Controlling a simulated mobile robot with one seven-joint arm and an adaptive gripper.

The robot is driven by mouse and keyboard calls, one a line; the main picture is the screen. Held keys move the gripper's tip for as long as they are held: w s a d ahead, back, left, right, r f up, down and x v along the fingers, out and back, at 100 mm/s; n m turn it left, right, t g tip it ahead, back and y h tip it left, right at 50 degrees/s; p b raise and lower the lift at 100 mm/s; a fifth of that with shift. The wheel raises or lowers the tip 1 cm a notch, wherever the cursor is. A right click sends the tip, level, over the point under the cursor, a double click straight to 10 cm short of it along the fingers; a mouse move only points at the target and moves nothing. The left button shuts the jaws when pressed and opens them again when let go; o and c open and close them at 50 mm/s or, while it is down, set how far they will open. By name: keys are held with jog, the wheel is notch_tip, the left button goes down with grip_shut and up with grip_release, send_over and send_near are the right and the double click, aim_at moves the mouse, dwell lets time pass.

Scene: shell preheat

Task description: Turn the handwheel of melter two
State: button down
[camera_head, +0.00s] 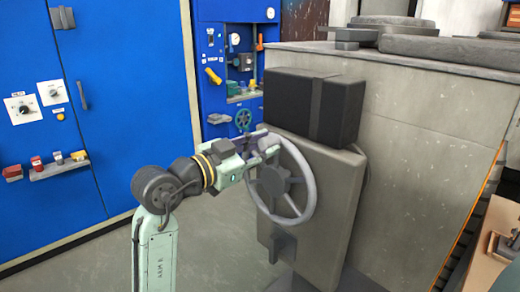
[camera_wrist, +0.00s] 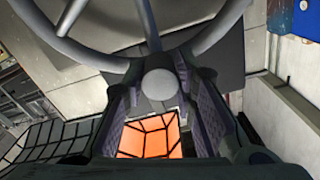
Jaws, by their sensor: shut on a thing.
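A grey spoked handwheel (camera_head: 313,186) stands on the front of a tall grey housing (camera_head: 335,195). No label on it is readable. My gripper (camera_head: 268,146) is at the upper part of its rim, reaching in from the left. In the wrist view, the wheel's rim and spokes (camera_wrist: 95,60) cross the top. A round-ended grey knob (camera_wrist: 160,84) sits between my two fingers (camera_wrist: 162,112), which are shut on it. The knob's far end and its join to the rim are hidden.
A black box (camera_head: 312,105) tops the housing. A large grey body (camera_head: 430,95) stands behind it. Blue cabinets (camera_head: 130,60) with knobs and switches are at left. A glowing orange grid (camera_wrist: 150,137) shows between my fingers. Bare floor (camera_head: 215,225) lies left of the housing.

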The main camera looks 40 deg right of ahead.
aim_at(302, 219)
jog(key=shift+s+d+f+m+b, duration=0.1)
jog(key=shift+s+f+m+b, duration=0.3)
jog(key=shift+s+m+b, duration=0.45)
jog(key=s+f+m+b, duration=0.1)
jog(key=s+m+b, duration=0.1)
jog(key=m+b, duration=0.1)
jog(key=s+f+m+b, duration=0.2)
jog(key=m+b, duration=0.1)
jog(key=b, duration=0.1)
jog(key=s+f+m+b, duration=0.2)
jog(key=s+m+b, duration=0.1)
jog(key=b, duration=0.1)
jog(key=shift+s+d, duration=0.1)
jog(key=shift+d, duration=0.15)
jog(key=f+m+b, duration=0.2)
jog(key=b, duration=0.1)
jog(key=s+f+m+b, duration=0.1)
jog(key=f+m+b, duration=0.4)
jog(key=m+b, duration=0.1)
jog(key=shift+s+d+f, duration=0.1)
jog(key=shift+s+f, duration=0.1)
jog(key=shift+s, duration=0.15)
jog(key=shift+w+f+m+b, duration=0.25)
jog(key=shift+f+m+b, duration=0.8)
jog(key=shift+b, duration=0.15)
jog(key=shift+w+f+m+b, duration=0.4)
jog(key=shift+f+m+b, duration=0.35)
jog(key=shift+m, duration=0.35)
jog(key=shift+r, duration=0.1)
